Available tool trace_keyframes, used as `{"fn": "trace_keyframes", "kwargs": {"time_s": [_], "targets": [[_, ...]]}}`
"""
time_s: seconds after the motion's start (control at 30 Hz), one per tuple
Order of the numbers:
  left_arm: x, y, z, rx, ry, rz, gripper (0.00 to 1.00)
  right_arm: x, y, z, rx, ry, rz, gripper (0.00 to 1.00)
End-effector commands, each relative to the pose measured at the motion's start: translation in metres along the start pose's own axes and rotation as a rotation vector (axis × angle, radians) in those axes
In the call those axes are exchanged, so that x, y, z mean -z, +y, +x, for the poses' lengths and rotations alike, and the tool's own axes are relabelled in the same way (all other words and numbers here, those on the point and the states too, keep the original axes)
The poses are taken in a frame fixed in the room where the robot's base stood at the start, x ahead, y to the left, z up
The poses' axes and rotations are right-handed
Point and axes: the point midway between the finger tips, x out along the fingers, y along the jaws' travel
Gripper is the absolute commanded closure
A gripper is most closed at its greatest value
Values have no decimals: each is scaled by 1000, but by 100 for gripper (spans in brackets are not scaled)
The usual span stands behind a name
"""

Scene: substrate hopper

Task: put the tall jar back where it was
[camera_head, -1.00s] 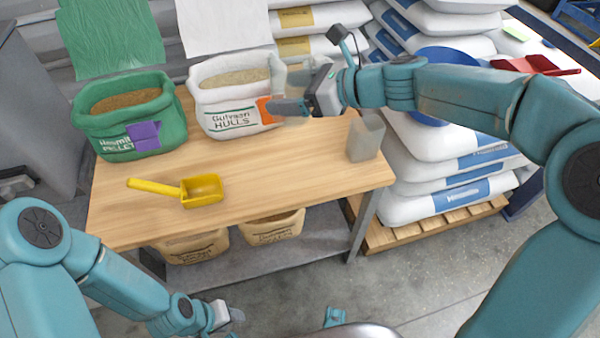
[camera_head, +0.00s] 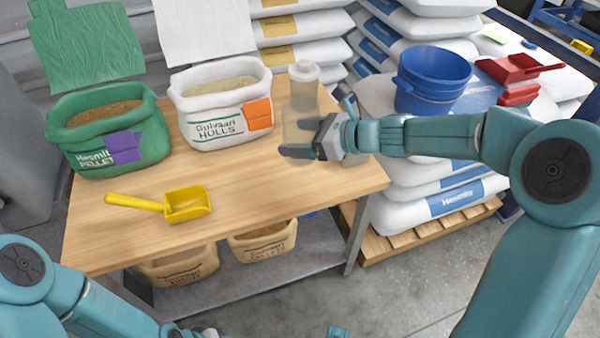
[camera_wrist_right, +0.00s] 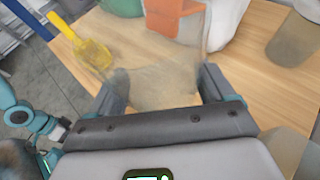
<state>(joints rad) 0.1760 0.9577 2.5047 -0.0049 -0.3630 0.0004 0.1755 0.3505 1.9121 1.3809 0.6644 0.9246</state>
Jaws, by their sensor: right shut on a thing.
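My right gripper (camera_head: 308,143) is shut on a clear jar (camera_head: 300,122) near the right end of the wooden table. In the right wrist view the see-through jar (camera_wrist_right: 165,85) is between the fingers, with beige stuff low in it. I cannot tell whether its base touches the table. A tall jar with a white lid (camera_head: 303,72) shows just behind it in the head view. Another jar (camera_wrist_right: 293,42) stands at the upper right of the wrist view. Of my left gripper only a bit (camera_head: 208,333) shows at the bottom edge of the head view.
On the table (camera_head: 240,200) are a yellow scoop (camera_head: 187,204), a green pellet sack (camera_head: 135,145) and a white hulls sack (camera_head: 200,128). A blue bucket (camera_head: 430,85) and red scoops (camera_head: 515,68) are on bags at right. The table's front middle is clear.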

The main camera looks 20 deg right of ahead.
Motion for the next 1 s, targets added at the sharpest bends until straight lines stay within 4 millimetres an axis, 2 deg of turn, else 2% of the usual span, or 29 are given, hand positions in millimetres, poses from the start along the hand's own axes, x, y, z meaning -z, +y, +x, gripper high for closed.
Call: {"fn": "trace_keyframes", "kwargs": {"time_s": [0.03,0.27,0.4,0.5,0.97,1.0], "targets": [[0,-3,9,0,0,0,57,14,0,6,0,0,2,61],[0,-6,16,0,0,0,57,33,1,15,0,0,0,61],[1,-11,30,0,0,0,57,61,1,26,-1,1,2,61],[1,-13,35,0,0,0,57,74,1,32,0,0,1,61],[1,-14,40,0,0,0,57,82,1,35,1,-1,-1,61],[1,-14,39,0,0,0,57,81,1,35,1,-1,-1,12]]}}
